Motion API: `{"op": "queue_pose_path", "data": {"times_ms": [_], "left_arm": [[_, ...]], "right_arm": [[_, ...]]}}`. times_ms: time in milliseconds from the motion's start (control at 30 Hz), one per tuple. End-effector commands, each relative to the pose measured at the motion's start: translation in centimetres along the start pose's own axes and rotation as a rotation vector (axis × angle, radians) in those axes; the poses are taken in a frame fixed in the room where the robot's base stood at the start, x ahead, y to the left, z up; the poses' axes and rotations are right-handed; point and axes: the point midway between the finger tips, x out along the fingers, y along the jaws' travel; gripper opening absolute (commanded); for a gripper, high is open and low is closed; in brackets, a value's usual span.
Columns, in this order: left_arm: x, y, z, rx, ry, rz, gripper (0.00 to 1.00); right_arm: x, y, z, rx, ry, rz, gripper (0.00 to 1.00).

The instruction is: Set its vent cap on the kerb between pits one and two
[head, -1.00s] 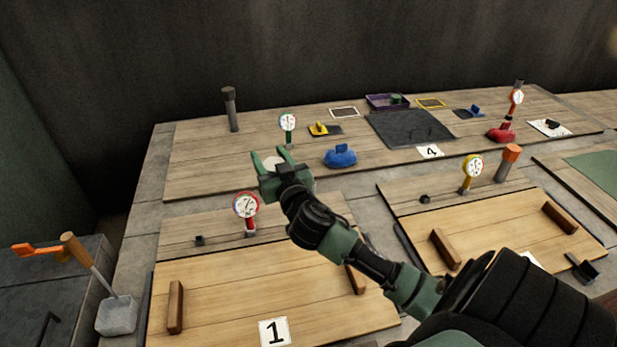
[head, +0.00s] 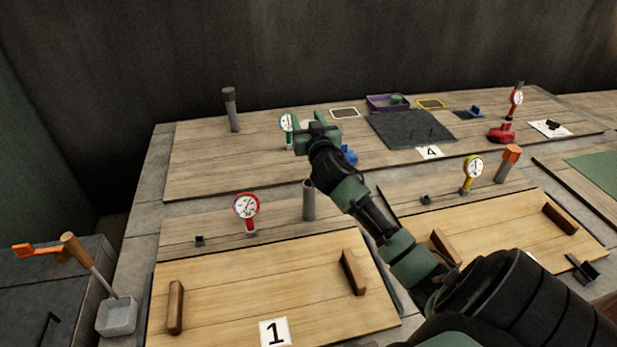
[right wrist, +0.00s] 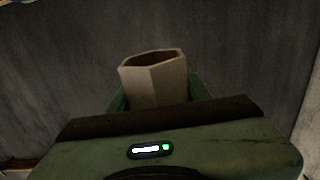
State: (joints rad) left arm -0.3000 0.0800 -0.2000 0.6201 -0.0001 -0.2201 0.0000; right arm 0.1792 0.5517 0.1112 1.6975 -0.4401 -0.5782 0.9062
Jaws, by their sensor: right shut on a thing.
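My right gripper (head: 308,132) is raised over the boards in the head view. It is shut on a pale beige, hollow, many-sided cap, and the cap shows clearly between the green fingers in the right wrist view (right wrist: 155,82). In the head view the cap is hidden by the gripper. A bare grey vent pipe (head: 309,201) stands at the back of pit one (head: 220,290), below the gripper. The grey stone kerb (head: 374,241) between pits one and two is partly covered by my right arm. My left gripper is out of view.
Pit two (head: 500,240) has a yellow gauge (head: 474,168) and an orange-capped pipe (head: 508,163). A red gauge (head: 246,207) stands on pit one.

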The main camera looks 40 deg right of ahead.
Motion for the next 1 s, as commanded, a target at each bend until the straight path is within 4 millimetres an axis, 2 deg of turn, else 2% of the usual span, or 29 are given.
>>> {"op": "queue_pose_path", "data": {"times_ms": [33, 333, 500, 733, 833, 900, 1000], "left_arm": [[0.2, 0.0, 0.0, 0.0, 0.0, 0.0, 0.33], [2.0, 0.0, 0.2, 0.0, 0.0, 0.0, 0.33], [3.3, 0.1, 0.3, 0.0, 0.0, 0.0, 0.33], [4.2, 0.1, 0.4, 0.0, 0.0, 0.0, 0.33], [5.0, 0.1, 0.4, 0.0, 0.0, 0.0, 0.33], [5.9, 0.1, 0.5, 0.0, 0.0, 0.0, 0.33], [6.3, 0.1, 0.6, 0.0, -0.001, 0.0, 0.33]], "right_arm": [[-0.1, 0.0, 1.4, 0.002, -0.007, 0.001, 0.09], [-0.1, 0.0, 9.7, 0.002, -0.007, 0.001, 0.09], [-0.1, -0.1, 13.4, 0.001, -0.005, 0.0, 0.09], [-0.1, 0.0, 15.4, 0.001, -0.001, 0.0, 0.09], [-0.1, -0.1, 17.1, 0.002, -0.005, 0.0, 0.1], [-0.1, -0.1, 18.4, 0.002, -0.007, 0.0, 0.0], [-0.1, 0.0, 19.1, 0.002, -0.007, 0.001, 0.0]]}}
